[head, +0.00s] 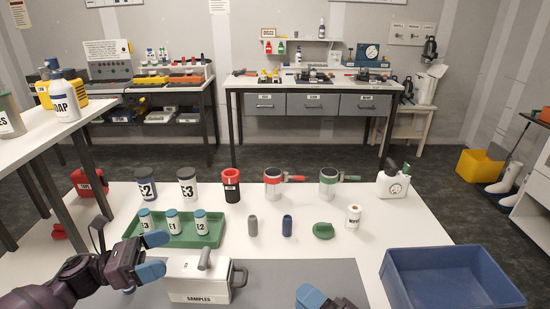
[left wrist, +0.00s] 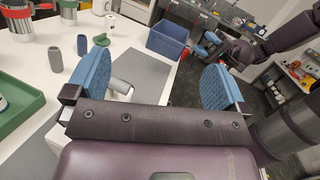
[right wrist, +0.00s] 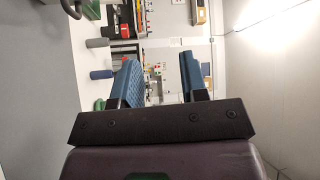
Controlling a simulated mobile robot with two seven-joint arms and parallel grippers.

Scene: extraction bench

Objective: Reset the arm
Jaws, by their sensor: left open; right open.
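My left gripper (head: 142,248) is open and empty at the left of the near white table, beside the SAMPLES box (head: 198,282) and in front of the green tray (head: 205,232). In the left wrist view its two blue finger pads (left wrist: 158,80) stand wide apart with nothing between them. My right gripper (head: 322,299) shows only partly at the bottom edge of the head view, right of the SAMPLES box. In the right wrist view its blue pads (right wrist: 160,80) are apart and empty.
The green tray holds several small labelled bottles. A blue bin (head: 450,280) is at the right. The grey mat (head: 345,280) is partly clear.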

